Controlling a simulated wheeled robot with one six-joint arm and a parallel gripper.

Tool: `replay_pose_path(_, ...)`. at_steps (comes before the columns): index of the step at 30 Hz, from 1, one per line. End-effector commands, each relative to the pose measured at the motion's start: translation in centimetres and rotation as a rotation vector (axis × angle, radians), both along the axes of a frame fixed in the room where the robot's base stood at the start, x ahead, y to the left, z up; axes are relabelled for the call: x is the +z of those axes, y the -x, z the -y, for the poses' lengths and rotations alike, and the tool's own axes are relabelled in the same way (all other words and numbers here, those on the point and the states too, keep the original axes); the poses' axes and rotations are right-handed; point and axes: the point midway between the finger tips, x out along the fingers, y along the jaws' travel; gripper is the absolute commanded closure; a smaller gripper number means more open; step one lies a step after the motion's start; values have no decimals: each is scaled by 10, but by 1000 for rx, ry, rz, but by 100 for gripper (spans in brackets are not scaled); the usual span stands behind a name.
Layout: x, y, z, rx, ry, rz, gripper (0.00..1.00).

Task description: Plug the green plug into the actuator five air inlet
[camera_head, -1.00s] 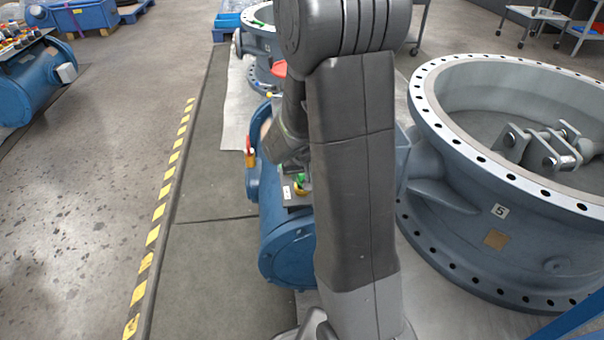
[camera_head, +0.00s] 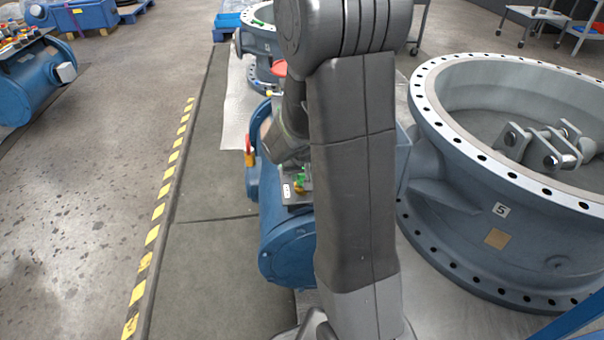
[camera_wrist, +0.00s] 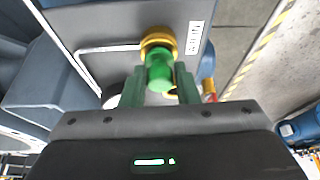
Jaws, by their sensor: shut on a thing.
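The green plug (camera_wrist: 160,72) is between the two green fingers of my gripper (camera_wrist: 160,88) in the wrist view. The fingers are shut on it. Its far end meets a brass ring (camera_wrist: 158,42) on a dark plate (camera_wrist: 120,22) of the actuator; how deep it sits in the ring cannot be told. In the head view the blue actuator (camera_head: 285,245) stands beside the valve marked 5 (camera_head: 440,220). My gripper (camera_head: 302,181) shows small and green above its top plate; my arm hides much of the actuator.
A white label (camera_wrist: 195,37) is on the plate near the ring. Another flanged valve (camera_head: 262,72) stands behind. A second blue actuator (camera_head: 30,90) is at far left.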

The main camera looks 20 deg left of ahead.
Motion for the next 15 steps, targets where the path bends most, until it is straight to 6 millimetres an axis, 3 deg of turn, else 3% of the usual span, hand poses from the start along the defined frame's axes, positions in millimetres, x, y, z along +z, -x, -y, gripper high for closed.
replay_pose_path(15, -7, 0, 0, 0, 1, -1, 92)
